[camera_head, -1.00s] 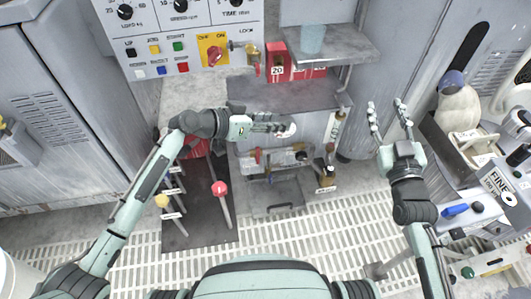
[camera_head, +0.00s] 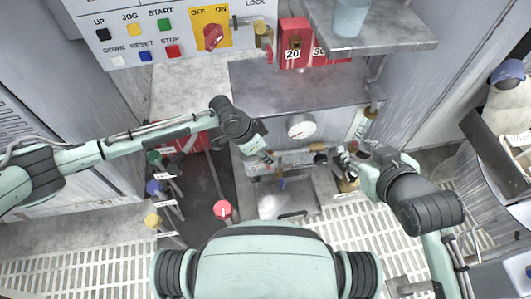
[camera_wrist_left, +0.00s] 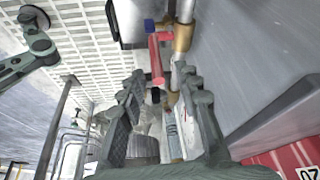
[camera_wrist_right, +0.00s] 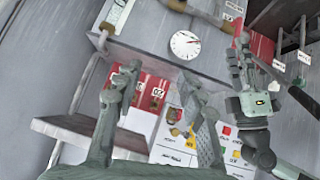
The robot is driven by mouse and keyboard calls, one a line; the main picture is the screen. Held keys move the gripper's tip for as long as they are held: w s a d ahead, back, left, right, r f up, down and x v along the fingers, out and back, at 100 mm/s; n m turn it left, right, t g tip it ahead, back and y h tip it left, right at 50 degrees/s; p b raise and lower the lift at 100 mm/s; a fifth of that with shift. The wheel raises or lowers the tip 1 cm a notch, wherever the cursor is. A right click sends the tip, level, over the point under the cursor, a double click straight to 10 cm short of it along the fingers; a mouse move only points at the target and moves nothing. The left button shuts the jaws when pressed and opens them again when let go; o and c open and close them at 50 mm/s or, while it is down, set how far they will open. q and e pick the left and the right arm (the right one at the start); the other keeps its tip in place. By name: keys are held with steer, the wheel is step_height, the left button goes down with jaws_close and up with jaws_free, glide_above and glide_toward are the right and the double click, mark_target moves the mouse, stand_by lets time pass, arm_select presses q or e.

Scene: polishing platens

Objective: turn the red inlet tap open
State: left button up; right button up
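The red tap handle (camera_wrist_left: 156,60) shows in the left wrist view on a pipe with brass fittings (camera_wrist_left: 183,38), just beyond my fingertips. In the head view the left gripper mostly hides it. My left gripper (camera_head: 265,156) is at the left end of the pipe under the grey shelf; its fingers (camera_wrist_left: 165,92) are apart, with no grip on the handle visible. My right gripper (camera_head: 346,158) is at the right end of this pipework, beside a dark knob (camera_head: 320,158). Its fingers (camera_wrist_right: 160,95) are apart and empty in the right wrist view.
A round gauge (camera_head: 300,126) sits above the pipe. The grey shelf (camera_head: 290,85) and red boxes numbered 20 and 30 (camera_head: 295,42) are behind. Several coloured-knob levers, one with a red knob (camera_head: 222,209), stand at the left. A grey basin (camera_head: 285,200) lies below the pipe.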

arm_select(q)
steer(key=s+b+x, duration=0.1)
steer(key=b+x, duration=0.1)
steer(key=x, duration=0.5)
steer(key=shift+w+f, duration=0.15)
steer(key=shift+w, duration=0.1)
arm_select(e)
steer(key=w+a+r+t+y, duration=0.3)
steer(key=w+a+r+t, duration=0.1)
steer(key=a+r, duration=0.3)
step_height(320, 180, up, 2)
steer(key=shift+a+r+t, duration=0.1)
steer(key=shift+a+t, duration=0.1)
steer(key=shift+t, duration=0.2)
steer(key=shift+w, duration=0.1)
arm_select(q)
jaws_close()
